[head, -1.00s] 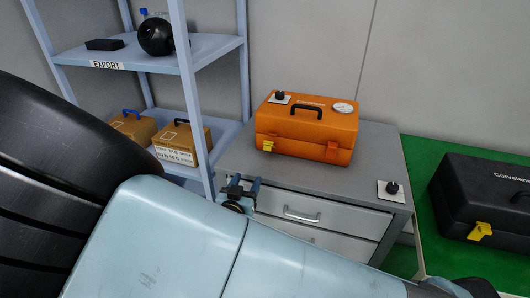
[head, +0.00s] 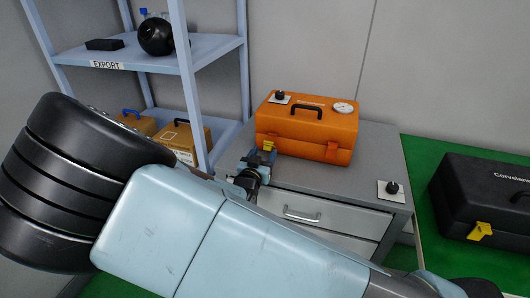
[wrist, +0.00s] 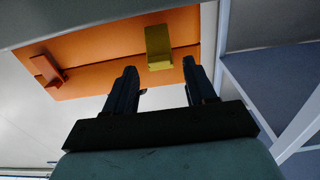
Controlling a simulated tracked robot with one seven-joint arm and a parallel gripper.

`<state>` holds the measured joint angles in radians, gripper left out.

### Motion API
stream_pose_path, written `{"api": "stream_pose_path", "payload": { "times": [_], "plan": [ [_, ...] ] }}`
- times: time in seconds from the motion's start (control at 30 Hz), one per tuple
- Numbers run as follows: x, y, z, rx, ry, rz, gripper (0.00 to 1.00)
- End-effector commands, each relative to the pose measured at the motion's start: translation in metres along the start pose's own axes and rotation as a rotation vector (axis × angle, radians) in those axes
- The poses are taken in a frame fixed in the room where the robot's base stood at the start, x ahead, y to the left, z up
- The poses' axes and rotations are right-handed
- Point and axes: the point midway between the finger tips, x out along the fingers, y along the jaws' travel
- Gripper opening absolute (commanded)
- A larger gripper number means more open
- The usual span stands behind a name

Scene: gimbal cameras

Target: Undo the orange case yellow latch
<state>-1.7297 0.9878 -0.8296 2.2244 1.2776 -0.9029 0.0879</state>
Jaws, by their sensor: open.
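The orange case (head: 310,122) stands closed on a grey drawer cabinet in the head view. Its yellow latch (head: 268,146) is at the left of the front face, and an orange latch (head: 332,151) is at the right. In the head view my gripper (head: 258,160) is just in front of and below the yellow latch. In the wrist view the yellow latch (wrist: 158,47) lies ahead, between the lines of the two open fingers of my gripper (wrist: 158,82). The fingertips look close to the latch; I cannot tell whether they touch it. Nothing is between the fingers.
The grey cabinet top (head: 367,160) is mostly free right of the case, apart from a small black knob on a plate (head: 391,188). A black case (head: 487,195) stands on the green surface at right.

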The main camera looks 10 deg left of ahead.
Motion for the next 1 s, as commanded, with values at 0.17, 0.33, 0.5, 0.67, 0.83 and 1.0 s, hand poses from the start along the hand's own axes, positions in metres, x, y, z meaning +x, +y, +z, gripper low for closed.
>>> {"api": "stream_pose_path", "payload": {
  "times": [0.17, 0.33, 0.5, 0.67, 0.83, 1.0],
  "plan": [
    [0.014, 0.000, 0.000, 0.000, 0.001, 0.000, 0.55],
    [0.017, 0.000, 0.000, 0.000, 0.001, 0.000, 0.55],
    [0.017, 0.000, 0.000, 0.000, 0.000, 0.000, 0.55],
    [0.017, 0.000, 0.000, 0.000, 0.000, 0.000, 0.41],
    [0.017, 0.000, 0.000, 0.000, 0.000, 0.000, 0.25],
    [0.017, 0.000, 0.000, 0.000, 0.000, 0.000, 0.08]
  ]
}}
